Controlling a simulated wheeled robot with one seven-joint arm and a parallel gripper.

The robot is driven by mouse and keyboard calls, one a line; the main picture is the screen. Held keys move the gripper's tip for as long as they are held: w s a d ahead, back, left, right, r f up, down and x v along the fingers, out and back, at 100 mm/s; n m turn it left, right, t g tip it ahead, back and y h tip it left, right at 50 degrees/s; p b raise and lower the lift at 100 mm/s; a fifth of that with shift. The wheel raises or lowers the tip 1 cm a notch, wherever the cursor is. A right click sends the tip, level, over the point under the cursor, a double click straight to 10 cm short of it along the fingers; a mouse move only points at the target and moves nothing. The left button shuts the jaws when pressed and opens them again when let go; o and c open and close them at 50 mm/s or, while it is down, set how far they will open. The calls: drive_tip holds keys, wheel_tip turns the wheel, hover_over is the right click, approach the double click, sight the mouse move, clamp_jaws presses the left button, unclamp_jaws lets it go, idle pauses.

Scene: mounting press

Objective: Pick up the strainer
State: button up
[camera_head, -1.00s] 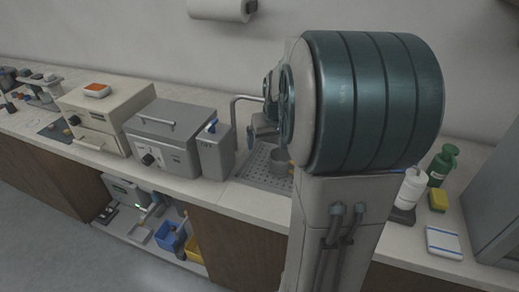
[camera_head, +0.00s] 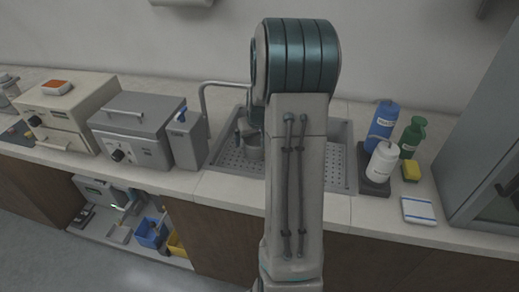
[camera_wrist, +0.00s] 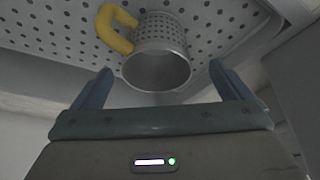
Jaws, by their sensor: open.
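The strainer (camera_wrist: 160,42) is a small grey metal cup with perforated sides and a yellow curved handle (camera_wrist: 115,29) on its left in the wrist view. Its open mouth faces my camera. It is at the perforated drain plate (camera_wrist: 64,28). My gripper (camera_wrist: 160,66) is open, its two blue-grey fingers apart on either side of the strainer's mouth in the picture, with nothing between them. My arm hides much of the gripper there.
A tap (camera_head: 203,92) arches over the sink's left side. Left of it stand a grey box (camera_head: 186,142) and a grey lidded device (camera_head: 135,128). To the right are a blue bottle (camera_head: 382,125), white bottle (camera_head: 381,163), green bottle (camera_head: 411,138) and yellow sponge (camera_head: 411,171).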

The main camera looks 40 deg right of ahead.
drive_tip(key=shift+s+p+x, duration=0.1)
drive_tip(key=shift+p+x, duration=0.15)
drive_tip(key=shift+x, duration=1.05)
drive_tip(key=shift+s+p+x, duration=0.15)
drive_tip(key=shift+p+x, duration=0.1)
drive_tip(key=shift+x, duration=1.1)
drive_tip(key=shift+d, duration=0.2)
drive_tip(key=c, duration=1.2)
